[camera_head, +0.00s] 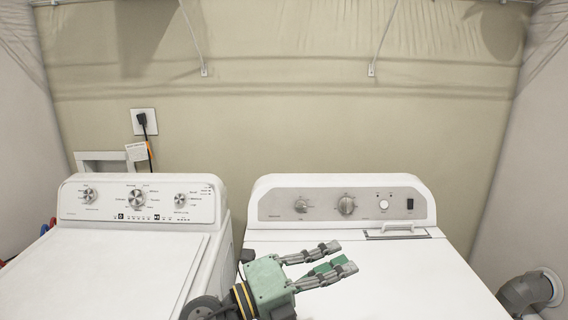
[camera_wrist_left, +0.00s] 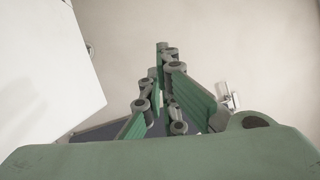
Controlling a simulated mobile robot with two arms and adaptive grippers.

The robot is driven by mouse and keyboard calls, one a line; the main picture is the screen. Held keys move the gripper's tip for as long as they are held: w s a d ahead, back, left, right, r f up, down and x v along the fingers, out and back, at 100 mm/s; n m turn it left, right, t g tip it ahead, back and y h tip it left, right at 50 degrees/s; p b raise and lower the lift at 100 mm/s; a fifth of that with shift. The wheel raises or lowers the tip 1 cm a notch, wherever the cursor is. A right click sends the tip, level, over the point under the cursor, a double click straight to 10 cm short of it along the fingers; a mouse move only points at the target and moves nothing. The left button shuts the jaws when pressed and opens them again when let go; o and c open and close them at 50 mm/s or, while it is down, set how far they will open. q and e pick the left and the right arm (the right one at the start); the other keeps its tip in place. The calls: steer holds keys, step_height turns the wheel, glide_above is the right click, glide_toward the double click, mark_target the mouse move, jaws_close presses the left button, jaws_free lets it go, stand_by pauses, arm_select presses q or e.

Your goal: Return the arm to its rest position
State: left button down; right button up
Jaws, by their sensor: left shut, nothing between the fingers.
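My left gripper (camera_head: 341,258) is green and grey. It is in front of the right-hand machine's top in the head view, pointing to the right. It is shut and holds nothing. In the left wrist view, its fingers (camera_wrist_left: 161,75) come close together towards their tips, with nothing between them. My right gripper is in neither view.
A white machine (camera_head: 90,265) with knobs stands at left. Another white machine (camera_head: 400,275) with a control panel and a lid handle stands at right. A grey duct (camera_head: 525,291) is at lower right. A wall outlet with a plug (camera_head: 144,122) is above the left machine.

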arm_select(q)
steer(key=w+a+r+n+t+y, duration=0.25)
steer(key=a+n+t+y, duration=0.55)
steer(key=a+n+t, duration=0.75)
steer(key=s+a+f+n+g+y, duration=0.2)
steer(key=a+f+n+g+y, duration=0.2)
steer(key=a+f+n+y, duration=0.45)
steer(key=s+a+f+n+g+y, duration=0.2)
steer(key=a+f+n+g+y, duration=0.3)
steer(key=f, duration=0.6)
steer(key=s+f+n+g+h, duration=0.15)
steer(key=s+f+g, duration=0.35)
steer(key=s+f, duration=0.55)
steer(key=s+f+n+g+h, duration=0.15)
steer(key=s+f+g, duration=0.55)
steer(key=s, duration=0.7)
step_height(320, 180, down, 25)
steer(key=s, duration=0.2)
steer(key=s+a+f, duration=0.2)
steer(key=s+f, duration=0.6)
steer(key=s+a+f+m, duration=0.1)
steer(key=s+f, duration=0.8)
steer(key=shift+a+g, duration=0.35)
steer(key=shift+g, duration=0.1)
